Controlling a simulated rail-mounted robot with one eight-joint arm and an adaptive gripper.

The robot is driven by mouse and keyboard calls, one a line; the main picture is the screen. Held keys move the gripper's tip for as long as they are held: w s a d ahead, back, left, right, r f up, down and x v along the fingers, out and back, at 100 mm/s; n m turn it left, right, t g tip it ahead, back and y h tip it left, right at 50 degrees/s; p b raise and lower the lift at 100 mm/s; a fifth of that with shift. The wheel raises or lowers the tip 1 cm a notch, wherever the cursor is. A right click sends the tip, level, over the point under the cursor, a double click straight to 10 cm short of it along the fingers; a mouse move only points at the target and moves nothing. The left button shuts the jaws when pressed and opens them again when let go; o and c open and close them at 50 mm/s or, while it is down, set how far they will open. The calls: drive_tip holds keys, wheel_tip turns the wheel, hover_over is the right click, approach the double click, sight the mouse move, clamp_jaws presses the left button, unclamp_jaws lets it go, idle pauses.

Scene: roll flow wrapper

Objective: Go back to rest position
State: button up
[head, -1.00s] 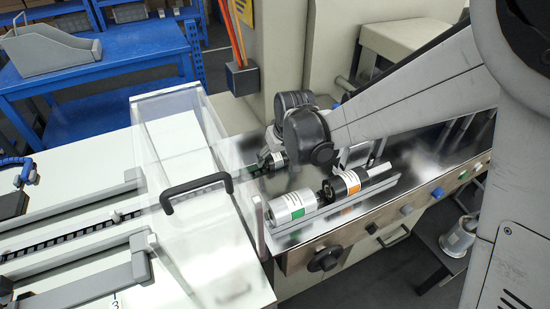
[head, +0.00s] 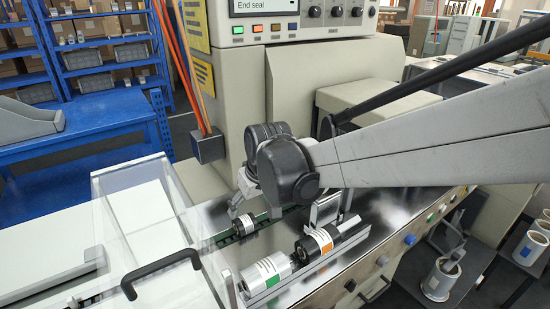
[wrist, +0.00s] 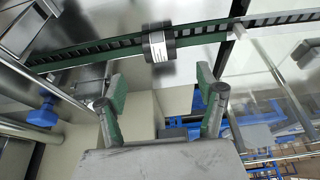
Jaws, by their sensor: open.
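My gripper (head: 238,206) is open and empty, raised a little above the small dark roll with a white label (head: 243,225). In the wrist view the two green-padded fingers (wrist: 160,85) stand apart, with nothing between them. The same roll (wrist: 158,43) lies on the green-edged chain track beyond the fingertips, apart from them. A silver roll with a green mark (head: 266,272) and a black roll with an orange mark (head: 317,243) lie end to end on the metal holder at the front.
A clear guard with a black handle (head: 160,272) stands left of the gripper. The beige machine body with its control panel (head: 290,28) rises behind. A blue bench (head: 100,127) is at the far left.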

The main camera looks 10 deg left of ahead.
drive_tip(key=s+d+r+m+t, duration=0.1)
drive_tip(key=s+d+r, duration=0.1)
drive_tip(key=d, duration=0.4)
drive_tip(key=s+d+r+m, duration=0.1)
drive_tip(key=d+r, duration=0.2)
drive_tip(key=d, duration=0.2)
drive_tip(key=s+d+m+t+h, duration=0.1)
drive_tip(key=s+d+m, duration=0.2)
drive_tip(key=s+d, duration=0.5)
drive_tip(key=s+d+m+t+h, duration=0.1)
drive_tip(key=s+d+m, duration=0.1)
drive_tip(key=s+d, duration=0.5)
drive_tip(key=d, duration=0.6)
drive_tip(key=shift+s+r+m+t+h, duration=0.3)
drive_tip(key=shift+s+m+h, duration=0.1)
